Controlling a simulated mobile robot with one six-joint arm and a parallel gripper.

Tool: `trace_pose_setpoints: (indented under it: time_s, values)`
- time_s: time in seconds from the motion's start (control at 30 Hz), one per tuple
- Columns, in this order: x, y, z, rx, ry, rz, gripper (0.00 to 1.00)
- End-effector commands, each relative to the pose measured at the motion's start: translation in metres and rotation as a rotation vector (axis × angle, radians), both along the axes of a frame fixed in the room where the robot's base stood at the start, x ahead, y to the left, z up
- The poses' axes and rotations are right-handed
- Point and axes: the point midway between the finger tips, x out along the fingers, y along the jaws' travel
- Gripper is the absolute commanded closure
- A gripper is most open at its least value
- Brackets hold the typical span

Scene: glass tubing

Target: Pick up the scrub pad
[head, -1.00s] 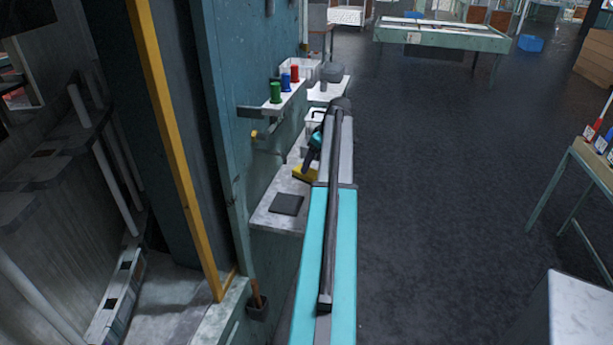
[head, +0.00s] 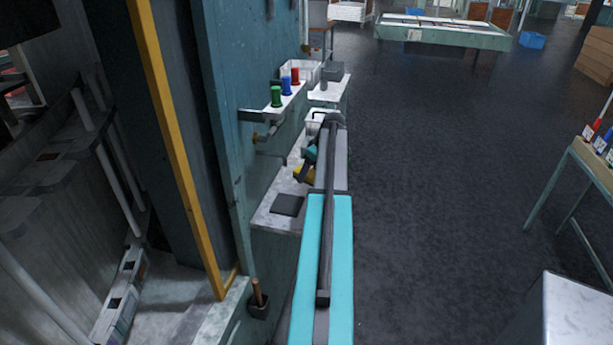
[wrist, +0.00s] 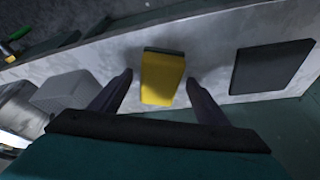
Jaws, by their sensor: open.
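The scrub pad is a yellow block with a dark layer along one edge. In the wrist view the scrub pad (wrist: 163,79) lies on a pale marble-like counter, between the two fingers but beyond their tips. My gripper (wrist: 158,80) is open, one dark finger on each side, with nothing held. In the head view the scrub pad (head: 301,174) shows partly as a small yellow patch beside my wrist. My gripper's fingers are hidden or too small to make out there.
A flat dark square pad (wrist: 270,65) lies on the counter to the right in the wrist view, also in the head view (head: 287,205). A grey-white block (wrist: 68,92) is at the left. Green, blue and red spools (head: 287,86) stand on a small wall shelf.

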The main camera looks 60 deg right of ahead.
Motion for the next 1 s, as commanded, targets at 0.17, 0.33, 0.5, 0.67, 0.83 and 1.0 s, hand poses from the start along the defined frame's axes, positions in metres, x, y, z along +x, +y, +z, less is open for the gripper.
trace_pose_setpoints:
  time_s: [0.17,0.33,0.5,0.67,0.83,1.0]
  values:
    - [-0.0002,-0.0001,0.0000,0.000,0.000,0.000,0.31]
    - [-0.0004,-0.0002,0.0002,0.000,0.000,-0.001,0.31]
    - [-0.0006,-0.0003,0.0003,0.000,0.000,-0.001,0.43]
    - [-0.0007,-0.0003,0.0003,0.000,0.000,-0.001,0.70]
    - [-0.0008,-0.0004,0.0005,0.000,0.000,-0.001,0.80]
    - [-0.0008,-0.0005,0.0010,0.000,0.000,-0.001,0.80]
